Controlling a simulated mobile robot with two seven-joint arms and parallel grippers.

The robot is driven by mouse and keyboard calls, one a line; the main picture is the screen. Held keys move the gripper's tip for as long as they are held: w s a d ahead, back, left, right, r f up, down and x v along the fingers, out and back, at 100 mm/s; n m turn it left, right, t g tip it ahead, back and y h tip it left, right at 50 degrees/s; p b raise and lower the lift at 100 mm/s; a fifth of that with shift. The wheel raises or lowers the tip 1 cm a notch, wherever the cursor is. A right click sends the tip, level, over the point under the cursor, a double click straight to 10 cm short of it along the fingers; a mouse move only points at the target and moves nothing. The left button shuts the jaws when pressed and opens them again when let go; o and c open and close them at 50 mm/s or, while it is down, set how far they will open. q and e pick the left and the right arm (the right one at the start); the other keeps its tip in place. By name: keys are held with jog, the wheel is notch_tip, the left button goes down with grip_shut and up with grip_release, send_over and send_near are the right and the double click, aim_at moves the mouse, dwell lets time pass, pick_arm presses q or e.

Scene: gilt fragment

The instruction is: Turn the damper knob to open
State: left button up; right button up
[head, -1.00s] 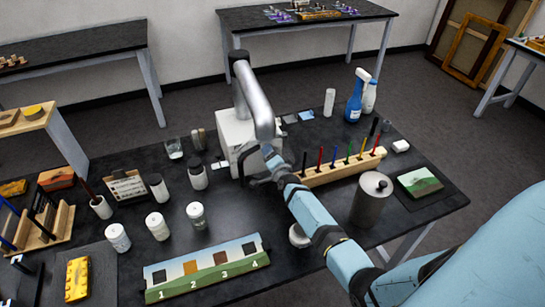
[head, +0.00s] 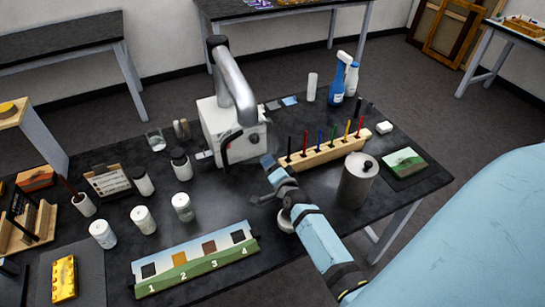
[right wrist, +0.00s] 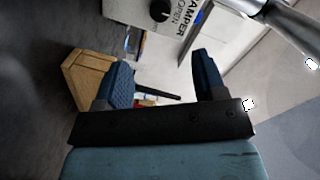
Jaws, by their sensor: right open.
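The white box (head: 222,112) with a silver pipe stands upright on the black table in the head view. The black damper knob (right wrist: 159,10) shows at the top of the right wrist view on the white panel, beside a label with the words DAMPER and OPEN. In the head view a small dark knob (head: 253,137) shows on the box front. My right gripper (head: 268,166) is just right of and in front of the box. In the right wrist view its two dark blue fingers (right wrist: 160,78) are apart and empty, clear of the knob. My left gripper is not in view.
A wooden rack (head: 325,152) with several coloured rods stands close to the right of my gripper. A metal canister (head: 357,182) is right of my forearm. White jars (head: 182,167) stand left of the box. A numbered landscape strip (head: 195,262) lies in front.

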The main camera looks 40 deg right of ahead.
dwell(0.5)
jog(key=s+a+r+n+g+y, duration=0.15)
jog(key=s+a+n+g, duration=0.35)
jog(key=s, duration=0.5)
jog(key=s+a+r+n+g+y, duration=0.1)
jog(key=s+a+r+n+g, duration=0.4)
jog(key=s, duration=0.6)
jog(key=s+a+r+n+g+y, duration=0.1)
jog(key=s+a+n+g+y, duration=0.2)
jog(key=s+n, duration=0.55)
jog(key=w+a+f+t, duration=0.2)
jog(key=a+f+t, duration=0.1)
jog(key=f, duration=0.4)
jog(key=w+a+f+t+y, duration=0.1)
jog(key=w+a+f+t, duration=0.1)
jog(key=f, duration=0.5)
jog(key=a+t, duration=0.1)
jog(key=t, duration=0.1)
jog(key=shift+w+a+t, duration=0.3)
jog(key=shift+w, duration=0.05)
jog(key=shift+y, duration=0.25)
